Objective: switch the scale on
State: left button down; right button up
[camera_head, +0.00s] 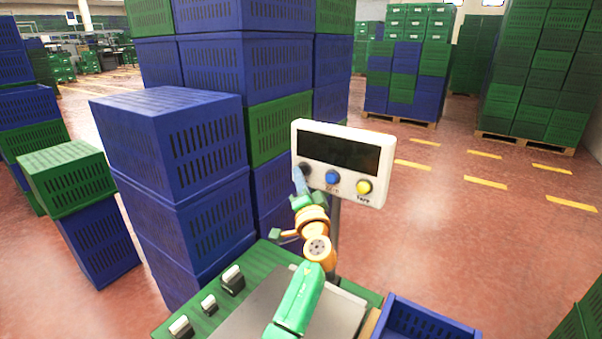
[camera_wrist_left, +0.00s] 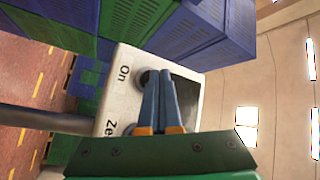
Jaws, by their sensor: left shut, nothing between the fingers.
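The scale's white display head (camera_head: 379,150) stands on a post, and its screen (camera_head: 338,154) is dark and blank. Below the screen sit a dark button (camera_head: 305,168), a blue button (camera_head: 332,177) and a yellow button (camera_head: 364,186). In the left wrist view the dark button (camera_wrist_left: 143,77) is beside the label "On". My left gripper (camera_head: 297,172) is shut and empty, its fingertips at the dark button. The fingers (camera_wrist_left: 163,72) partly cover the button in the wrist view; I cannot tell whether they touch it. My right gripper is not in view.
The scale's metal plate (camera_head: 256,318) lies under my left arm. Several weights (camera_head: 232,279) stand on the green surface to its left. A blue crate (camera_head: 428,322) is at the lower right. Stacked blue crates (camera_head: 172,140) rise close behind on the left.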

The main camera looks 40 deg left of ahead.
pick_arm(q)
jog(key=shift+w, duration=0.2)
dwell(0.3)
jog(key=shift+s+d+p, duration=0.1)
jog(key=shift+s+p, duration=0.35)
jog(key=shift+s, duration=0.5)
